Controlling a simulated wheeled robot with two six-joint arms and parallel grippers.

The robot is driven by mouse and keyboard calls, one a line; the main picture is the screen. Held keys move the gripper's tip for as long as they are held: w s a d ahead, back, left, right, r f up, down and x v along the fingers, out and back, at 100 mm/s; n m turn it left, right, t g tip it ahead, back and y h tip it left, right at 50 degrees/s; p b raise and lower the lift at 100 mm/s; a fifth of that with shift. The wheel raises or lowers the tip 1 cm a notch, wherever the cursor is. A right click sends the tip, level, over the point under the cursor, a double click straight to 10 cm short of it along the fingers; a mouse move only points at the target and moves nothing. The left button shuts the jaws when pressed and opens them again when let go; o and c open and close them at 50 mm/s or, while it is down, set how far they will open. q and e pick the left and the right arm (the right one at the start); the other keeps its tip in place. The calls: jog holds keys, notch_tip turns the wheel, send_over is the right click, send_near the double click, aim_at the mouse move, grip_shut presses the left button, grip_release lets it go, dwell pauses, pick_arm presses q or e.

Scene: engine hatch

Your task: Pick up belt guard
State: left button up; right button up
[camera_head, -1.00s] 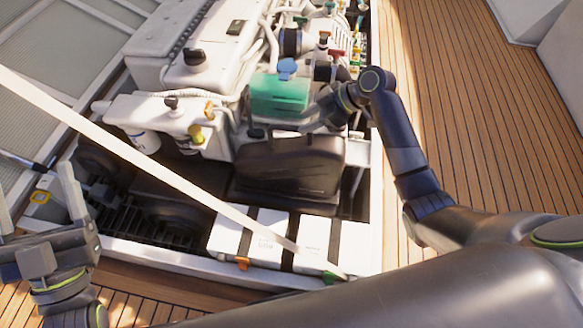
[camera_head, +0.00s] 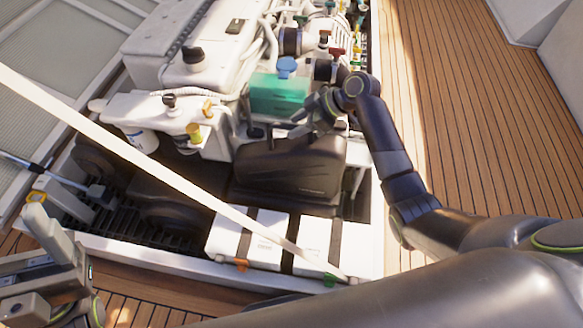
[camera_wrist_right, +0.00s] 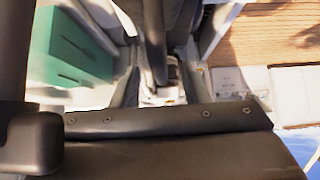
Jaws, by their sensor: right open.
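The belt guard looks to be the black moulded cover (camera_head: 290,165) with a raised grip on top, in the engine bay in the head view. In the right wrist view a black riveted panel (camera_wrist_right: 170,152), apparently the same cover, fills the lower part, close to the camera. My right gripper (camera_head: 303,122) is open just above and behind the cover's upper right edge. It holds nothing that I can see, and its fingertips are partly hard to make out. My left gripper (camera_head: 45,245) is at the lower left, open and empty, well away from the cover.
A green box (camera_head: 279,94) with a blue cap stands right behind the cover, close to my right gripper. White strapped boxes (camera_head: 265,240) lie in front. A pale strut (camera_head: 120,150) crosses the bay diagonally. The wooden deck (camera_head: 480,130) at right is clear.

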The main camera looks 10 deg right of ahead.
jog(key=shift+x, duration=1.05)
grip_shut()
dwell(0.5)
jog(key=shift+r, duration=0.1)
